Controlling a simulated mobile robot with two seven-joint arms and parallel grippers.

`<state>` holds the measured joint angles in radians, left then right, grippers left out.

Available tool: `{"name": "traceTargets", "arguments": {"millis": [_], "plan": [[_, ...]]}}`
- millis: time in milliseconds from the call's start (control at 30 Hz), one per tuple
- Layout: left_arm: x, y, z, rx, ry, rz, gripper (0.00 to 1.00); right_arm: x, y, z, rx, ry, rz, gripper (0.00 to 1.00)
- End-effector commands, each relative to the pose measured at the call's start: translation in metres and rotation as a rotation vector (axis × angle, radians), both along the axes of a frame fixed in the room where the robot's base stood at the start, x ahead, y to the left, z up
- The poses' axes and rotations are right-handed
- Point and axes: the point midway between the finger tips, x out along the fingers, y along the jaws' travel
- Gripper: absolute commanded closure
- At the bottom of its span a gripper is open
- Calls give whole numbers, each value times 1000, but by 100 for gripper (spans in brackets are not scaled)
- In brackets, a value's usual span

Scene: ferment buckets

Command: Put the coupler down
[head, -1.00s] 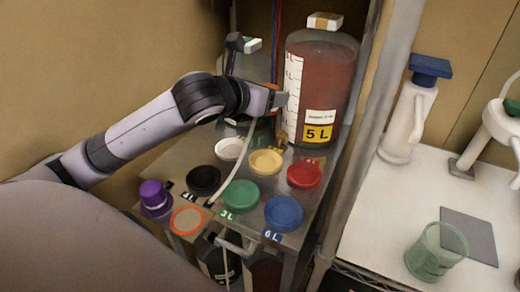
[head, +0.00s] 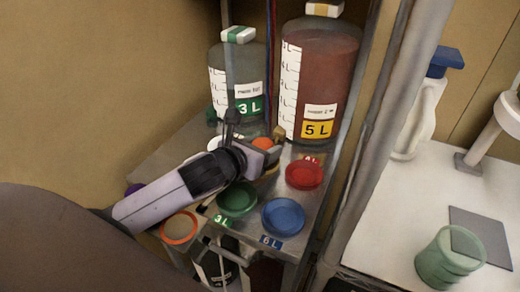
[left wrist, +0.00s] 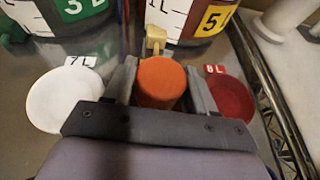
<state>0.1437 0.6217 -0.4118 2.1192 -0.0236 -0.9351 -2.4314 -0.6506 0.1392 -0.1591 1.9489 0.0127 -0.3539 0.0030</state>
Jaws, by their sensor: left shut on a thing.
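The coupler, an orange cylinder, is between the fingers of my left gripper (head: 268,150). Its orange top (head: 262,143) shows in the head view. In the left wrist view the orange coupler (left wrist: 162,82) stands between both fingers of the gripper (left wrist: 162,88), which is shut on it. The gripper is low over the metal shelf, above the place of the yellow dish (head: 271,172), which is mostly hidden. The coupler's underside is hidden, so I cannot tell whether it touches anything. My right gripper is not in view.
The red dish (head: 304,174) is right of the gripper; green (head: 237,198) and blue (head: 283,216) dishes are in front. The white dish (left wrist: 65,100) is on its left. Bottles marked 3 L (head: 235,75) and 5 L (head: 320,70) stand behind, near a brass tap (head: 279,132).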

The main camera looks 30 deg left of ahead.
Motion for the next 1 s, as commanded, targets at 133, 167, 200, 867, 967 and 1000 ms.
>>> {"name": "traceTargets", "arguments": {"millis": [133,167,200,867,967,1000], "plan": [[0,-1,1,-1,-5,-1,80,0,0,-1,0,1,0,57],[0,-1,1,-1,-5,-1,80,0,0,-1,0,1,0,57],[0,-1,1,-1,-4,-1,80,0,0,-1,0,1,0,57],[0,0,2,-1,-2,-1,19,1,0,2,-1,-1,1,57],[1,1,5,1,-1,0,19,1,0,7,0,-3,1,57],[1,2,6,1,-1,1,19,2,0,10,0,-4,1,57]]}}
